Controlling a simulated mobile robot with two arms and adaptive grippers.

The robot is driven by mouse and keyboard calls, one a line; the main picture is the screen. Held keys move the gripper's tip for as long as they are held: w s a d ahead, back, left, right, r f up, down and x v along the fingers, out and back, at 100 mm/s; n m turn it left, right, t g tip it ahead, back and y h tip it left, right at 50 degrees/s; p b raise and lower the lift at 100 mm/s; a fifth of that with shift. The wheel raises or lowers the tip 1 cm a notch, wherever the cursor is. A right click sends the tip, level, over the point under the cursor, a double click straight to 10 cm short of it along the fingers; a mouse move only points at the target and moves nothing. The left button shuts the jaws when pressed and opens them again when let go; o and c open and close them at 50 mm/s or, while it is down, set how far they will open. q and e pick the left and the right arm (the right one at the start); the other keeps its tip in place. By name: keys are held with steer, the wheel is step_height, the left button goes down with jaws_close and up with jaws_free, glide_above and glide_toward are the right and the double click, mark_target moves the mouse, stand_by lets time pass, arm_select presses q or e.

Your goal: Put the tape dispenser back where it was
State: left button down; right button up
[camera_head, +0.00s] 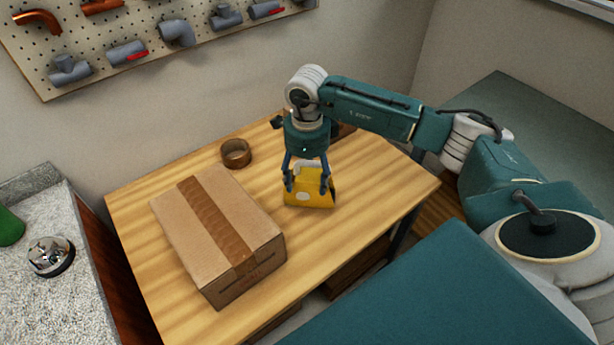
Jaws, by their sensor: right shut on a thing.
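The yellow tape dispenser (312,196) is at the right part of the wooden table (370,200), right of the cardboard box. My right gripper (308,180) points down over it and is shut on it, with a finger on each side. I cannot tell whether the dispenser's base touches the table. My right arm reaches in from the right. My left gripper is not in view.
A taped cardboard box (264,220) fills much of the table's left part. A brown tape roll (236,153) lies behind it. A pegboard (150,35) with pipe fittings hangs on the wall. A speckled counter (60,300) stands at the left. The table's right end is clear.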

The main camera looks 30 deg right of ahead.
mark_target(307, 178)
steer(key=o, duration=1.5)
steer(key=shift+f, duration=0.1)
steer(key=shift+o, duration=0.2)
step_height(307, 178, up, 12)
steer(key=b, duration=0.3)
steer(key=shift+r, duration=0.2)
